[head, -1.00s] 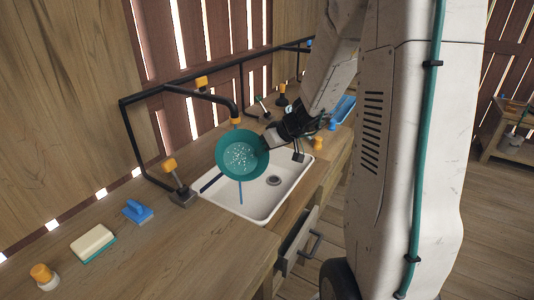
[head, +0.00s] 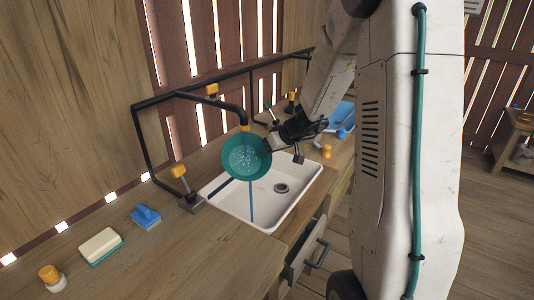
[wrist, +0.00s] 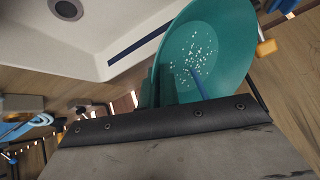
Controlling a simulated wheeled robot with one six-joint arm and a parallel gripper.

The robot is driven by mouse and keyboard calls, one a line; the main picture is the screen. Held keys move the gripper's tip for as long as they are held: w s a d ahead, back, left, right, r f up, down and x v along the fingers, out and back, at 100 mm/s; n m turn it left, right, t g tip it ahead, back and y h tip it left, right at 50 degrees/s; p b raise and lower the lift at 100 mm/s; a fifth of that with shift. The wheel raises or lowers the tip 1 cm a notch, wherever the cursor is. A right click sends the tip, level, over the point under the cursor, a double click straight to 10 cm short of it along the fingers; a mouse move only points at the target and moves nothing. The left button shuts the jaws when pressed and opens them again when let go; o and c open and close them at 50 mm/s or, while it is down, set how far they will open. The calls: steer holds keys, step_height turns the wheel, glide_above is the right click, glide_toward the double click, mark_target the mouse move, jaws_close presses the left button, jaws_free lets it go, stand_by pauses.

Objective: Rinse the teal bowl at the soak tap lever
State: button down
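The teal bowl (head: 232,168) is in my gripper (head: 270,141), raised over the white sink (head: 287,213) under the black tap's orange-ringed spout (head: 245,128). Its inside faces the head camera and holds white specks. A blue stream of water shows inside the bowl and below it, down to the sink. In the wrist view the bowl (wrist: 232,40) also shows specks and the blue stream; the fingertips are mostly hidden there. An orange-tipped lever (head: 180,173) stands left of the sink. More levers (head: 291,100) stand behind it; I cannot tell which is the soak lever.
On the counter at left lie a blue brush (head: 146,216), a cream and teal sponge (head: 100,246) and an orange-topped bottle (head: 51,277). A blue tray (head: 340,115) is at right behind the sink. A drawer (head: 306,248) stands open in front. Black piping runs along the wall.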

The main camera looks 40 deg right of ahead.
steer(key=shift+d, duration=0.15)
steer(key=shift+s+d, duration=0.1)
steer(key=shift+d, duration=0.35)
steer(key=shift+a, duration=0.2)
steer(key=shift+a, duration=0.4)
steer(key=shift+d, duration=0.1)
steer(key=w+d, duration=0.3)
steer(key=d, duration=0.4)
steer(key=w+d, duration=0.3)
steer(key=d, duration=0.4)
steer(key=shift+w+d, duration=0.15)
steer(key=shift+d, duration=0.1)
stand_by(0.9)
steer(key=shift+r, duration=0.15)
steer(key=shift+r+m+g, duration=0.2)
steer(key=shift+g, duration=0.6)
steer(key=shift+r+m+g, duration=0.2)
steer(key=shift+g, duration=0.6)
